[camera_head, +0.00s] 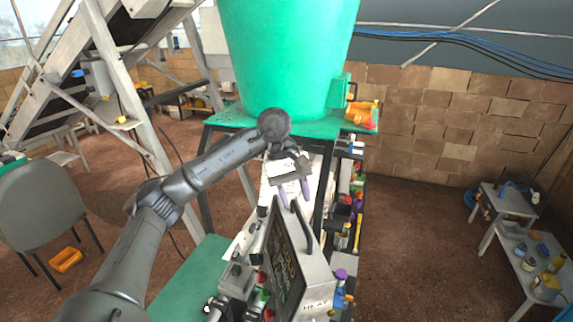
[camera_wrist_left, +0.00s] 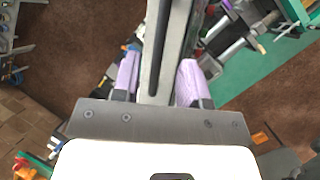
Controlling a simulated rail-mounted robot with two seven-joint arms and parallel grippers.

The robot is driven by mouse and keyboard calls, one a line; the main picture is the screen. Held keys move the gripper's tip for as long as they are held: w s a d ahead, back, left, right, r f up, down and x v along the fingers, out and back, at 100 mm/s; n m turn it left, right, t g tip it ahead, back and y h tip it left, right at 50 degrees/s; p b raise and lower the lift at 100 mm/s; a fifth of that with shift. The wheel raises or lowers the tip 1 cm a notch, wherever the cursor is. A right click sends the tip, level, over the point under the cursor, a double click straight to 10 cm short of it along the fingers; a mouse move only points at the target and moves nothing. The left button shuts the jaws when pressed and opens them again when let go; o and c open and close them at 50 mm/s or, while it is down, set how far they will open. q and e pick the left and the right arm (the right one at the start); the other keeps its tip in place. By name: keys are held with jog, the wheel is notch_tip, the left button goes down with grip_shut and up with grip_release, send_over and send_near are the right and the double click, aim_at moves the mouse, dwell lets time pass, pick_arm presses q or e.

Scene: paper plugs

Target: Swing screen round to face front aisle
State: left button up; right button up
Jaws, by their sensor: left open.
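The screen (camera_head: 318,272) is a grey-cased box with a dark display face showing faint lettering. It stands on the cluttered bench, its display turned to the left in the head view and a dark strip or handle along its top. My left gripper (camera_head: 294,192) is open, its two purple fingers pointing down at the far upper end of the screen. In the left wrist view, the light grey case with a dark slot (camera_wrist_left: 160,70) runs between the open fingers (camera_wrist_left: 158,82). I cannot tell whether either finger touches it. My right gripper is not in view.
A big green tank (camera_head: 285,60) stands on a green stand just behind the screen. Bottles and tools crowd the bench on both sides of the screen. A grey chair (camera_head: 45,205) is at left, a small table (camera_head: 530,255) at right. The floor between bench and small table is clear.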

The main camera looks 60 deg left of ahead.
pick_arm(q)
jog(key=p+v, duration=0.3)
jog(key=v, duration=0.6)
jog(key=shift+r, duration=0.25)
jog(key=shift+a, duration=0.1)
